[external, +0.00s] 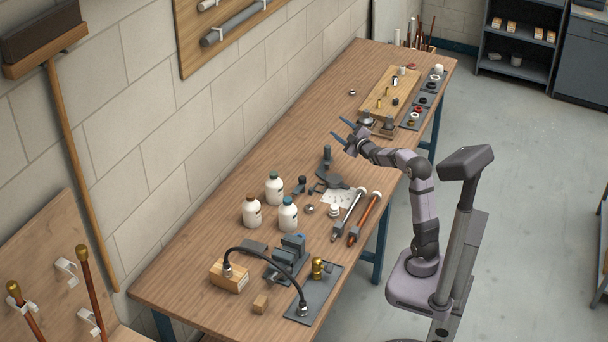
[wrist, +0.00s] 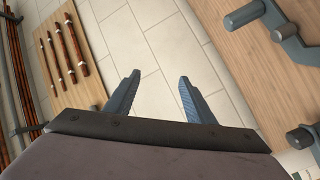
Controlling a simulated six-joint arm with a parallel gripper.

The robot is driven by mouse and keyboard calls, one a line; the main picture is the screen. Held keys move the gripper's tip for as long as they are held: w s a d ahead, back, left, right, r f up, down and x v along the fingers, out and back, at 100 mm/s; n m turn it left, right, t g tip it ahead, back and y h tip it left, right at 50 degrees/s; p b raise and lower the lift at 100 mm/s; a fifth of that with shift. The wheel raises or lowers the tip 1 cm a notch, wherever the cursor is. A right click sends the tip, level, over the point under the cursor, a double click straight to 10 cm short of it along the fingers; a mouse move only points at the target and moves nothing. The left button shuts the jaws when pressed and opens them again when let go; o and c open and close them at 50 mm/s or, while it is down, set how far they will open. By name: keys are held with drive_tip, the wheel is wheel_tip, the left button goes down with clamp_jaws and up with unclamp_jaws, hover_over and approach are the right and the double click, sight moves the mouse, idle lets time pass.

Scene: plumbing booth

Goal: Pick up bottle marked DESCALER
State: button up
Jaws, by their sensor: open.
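Three white bottles stand upright on the workbench: one with a brown cap (external: 252,212), one with a green cap (external: 274,189) and one with a blue cap (external: 288,215). Their labels are too small to read, so I cannot tell which is marked DESCALER. My gripper (external: 343,130) is open and empty above the bench, to the right of and farther along the bench than the bottles. In the wrist view, my gripper (wrist: 158,79) has its two blue fingers apart with nothing between them; no bottle shows there.
Right of the bottles lie a grey-handled tool (external: 349,209) and an orange one (external: 364,218). A dark clamp-like tool (external: 327,172) stands between the bottles and my gripper. A vise (external: 287,258) and a black hose (external: 268,252) are in front. A wooden board (external: 390,90) lies at the far end.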

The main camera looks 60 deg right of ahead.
drive_tip(key=w+a+r+t+y, duration=0.3)
drive_tip(key=w+a+r, duration=0.2)
drive_tip(key=a, duration=0.4)
drive_tip(key=w+a+r+t+y, duration=0.3)
drive_tip(key=w+a+r, duration=0.2)
drive_tip(key=a, duration=0.3)
drive_tip(key=m+y+p, duration=0.2)
drive_tip(key=y+p, duration=0.1)
drive_tip(key=y, duration=0.1)
hover_over(277, 175)
drive_tip(key=s+d, duration=0.1)
drive_tip(key=d, duration=0.1)
wheel_tip(277, 175, down, 8)
drive_tip(key=f+g, duration=0.1)
drive_tip(key=f, duration=0.3)
drive_tip(key=a+f+m+g+p, duration=0.1)
drive_tip(key=f, duration=0.3)
drive_tip(key=f+m+p, duration=0.1)
drive_tip(key=f, duration=0.2)
drive_tip(key=shift+s+a+f+g, duration=0.35)
drive_tip(key=shift+f+g, duration=0.05)
drive_tip(key=shift+w+r+p, duration=0.2)
drive_tip(key=shift+w+p, duration=0.5)
drive_tip(key=shift+w, duration=0.85)
drive_tip(key=w+p, duration=0.1)
drive_tip(key=w, duration=0.3)
drive_tip(key=shift+w+f, duration=0.1)
